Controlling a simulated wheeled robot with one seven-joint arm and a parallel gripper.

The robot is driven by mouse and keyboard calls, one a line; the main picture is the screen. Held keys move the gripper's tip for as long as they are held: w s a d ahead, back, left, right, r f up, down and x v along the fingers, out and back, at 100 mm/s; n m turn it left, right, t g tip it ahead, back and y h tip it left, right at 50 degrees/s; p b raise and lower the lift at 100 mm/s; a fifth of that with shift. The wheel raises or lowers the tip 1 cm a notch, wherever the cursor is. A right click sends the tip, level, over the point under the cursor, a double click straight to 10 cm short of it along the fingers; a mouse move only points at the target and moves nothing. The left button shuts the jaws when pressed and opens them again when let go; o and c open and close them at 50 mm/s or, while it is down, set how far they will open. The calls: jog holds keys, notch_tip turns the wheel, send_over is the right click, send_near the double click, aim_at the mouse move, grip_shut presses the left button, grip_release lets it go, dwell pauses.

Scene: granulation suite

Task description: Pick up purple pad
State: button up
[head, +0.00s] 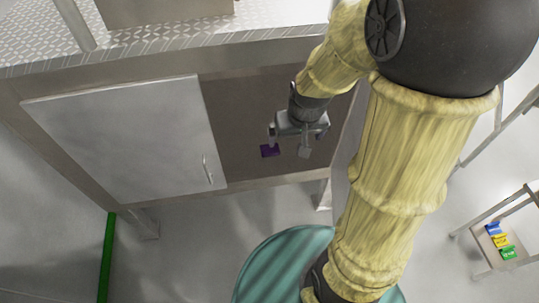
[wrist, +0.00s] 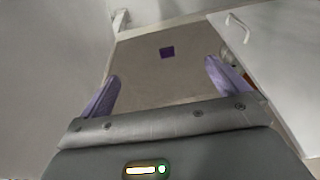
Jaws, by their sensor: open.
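The purple pad (head: 270,151) is a small dark purple square on the brown floor of an open cabinet bay. In the wrist view the pad (wrist: 167,52) lies flat, ahead of my fingertips and between their lines. My gripper (head: 289,146) is inside the bay opening, with its fingers spread and one finger close to the pad in the head picture. In the wrist view my gripper (wrist: 162,82) is open and empty, with clear floor between it and the pad. The head view does not show the height gap to the pad.
The cabinet door (head: 130,140) is left of the bay; its panel (wrist: 275,60) is at right in the wrist view. A partly hidden reddish object (wrist: 228,62) shows near one finger. A small rack (head: 480,262) at far right holds blue, yellow and green pads.

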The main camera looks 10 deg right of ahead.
jog(key=w+f+b, duration=1.1)
jog(key=w+f, duration=0.2)
jog(key=f, duration=0.4)
jog(key=w+f+t+b, duration=0.1)
jog(key=w+f+b, duration=1.1)
jog(key=f, duration=0.6)
jog(key=shift+w+a+f+t, duration=0.2)
jog(key=shift+w+f+t, duration=0.1)
jog(key=shift+w, duration=0.95)
jog(key=b, duration=0.3)
send_over(270, 149)
jog(key=s, duration=0.3)
jog(key=f, duration=1.1)
jog(key=shift+a, duration=0.2)
jog(key=shift+w+f, duration=0.1)
jog(key=shift+w, duration=0.05)
jog(key=shift+d+b+x, duration=0.2)
jog(key=shift+b+x, duration=0.9)
jog(key=shift+x, duration=1.55)
jog(key=shift+w, duration=0.1)
